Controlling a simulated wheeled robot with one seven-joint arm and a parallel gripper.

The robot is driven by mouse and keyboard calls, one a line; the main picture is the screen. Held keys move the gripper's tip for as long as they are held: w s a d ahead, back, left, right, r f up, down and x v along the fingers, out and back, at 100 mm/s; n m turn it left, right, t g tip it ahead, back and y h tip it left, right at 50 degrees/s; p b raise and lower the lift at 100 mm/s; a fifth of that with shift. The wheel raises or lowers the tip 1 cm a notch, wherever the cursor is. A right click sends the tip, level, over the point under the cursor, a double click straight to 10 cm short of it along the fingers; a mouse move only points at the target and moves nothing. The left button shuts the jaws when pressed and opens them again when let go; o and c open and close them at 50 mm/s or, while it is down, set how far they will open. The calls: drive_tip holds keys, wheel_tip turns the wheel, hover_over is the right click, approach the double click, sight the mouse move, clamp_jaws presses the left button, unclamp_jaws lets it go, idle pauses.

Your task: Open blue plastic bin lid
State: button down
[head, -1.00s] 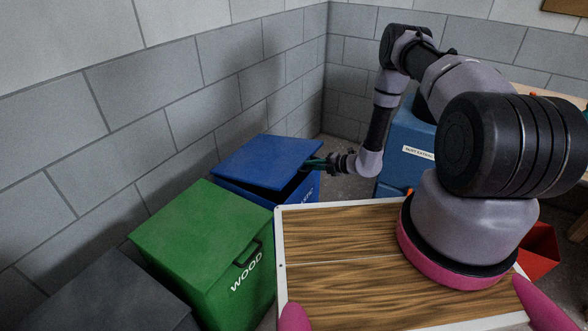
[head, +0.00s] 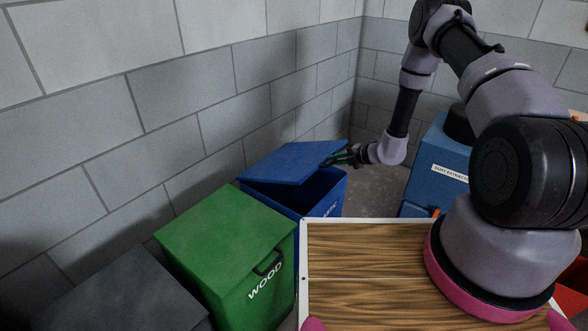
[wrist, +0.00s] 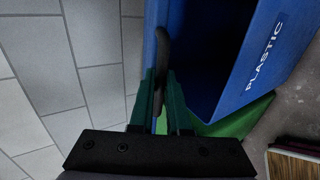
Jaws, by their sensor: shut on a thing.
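The blue plastic bin (head: 328,194) stands against the wall behind the green bin. Its blue lid (head: 292,162) is tilted up, with a dark gap between its front edge and the bin rim. My gripper (head: 345,158) is at the lid's front right edge. In the wrist view my gripper (wrist: 164,100) has its green fingers on either side of a dark handle (wrist: 162,60) on the lid (wrist: 150,40). The bin (wrist: 262,60) shows its white PLASTIC lettering and a dark open inside.
A blue dust extractor (head: 437,165) stands to the right. The wood-topped surface (head: 370,285) is bare. The grey block wall (head: 190,90) runs close behind the bins.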

drive_tip(key=shift+g+h, duration=0.5)
drive_tip(key=shift+h, duration=0.2)
drive_tip(key=shift+w+a+r, duration=0.4)
drive_tip(key=shift+a+r, duration=0.1)
drive_tip(key=shift+r, duration=0.7)
drive_tip(key=shift+w+a+r, duration=0.4)
drive_tip(key=shift+a+r, duration=0.15)
drive_tip(key=shift+r, duration=0.6)
drive_tip(key=shift+w+a+r, duration=0.4)
drive_tip(key=shift+a+r, duration=0.1)
drive_tip(key=shift+r, duration=0.7)
drive_tip(key=w+a+r+g+h, duration=0.1)
drive_tip(key=w+a+r, duration=0.2)
drive_tip(key=r, duration=0.3)
drive_tip(key=shift+a, duration=0.65)
drive_tip(key=shift+r, duration=0.15)
drive_tip(key=w+a+r+h, duration=0.1)
drive_tip(key=w+a+r, duration=0.2)
drive_tip(key=a+r, duration=0.1)
drive_tip(key=shift+w+a+r+g+h, duration=0.3)
drive_tip(key=shift+w+a+r+g, duration=0.1)
drive_tip(key=shift+a, duration=0.15)
drive_tip(key=shift+a, duration=0.1)
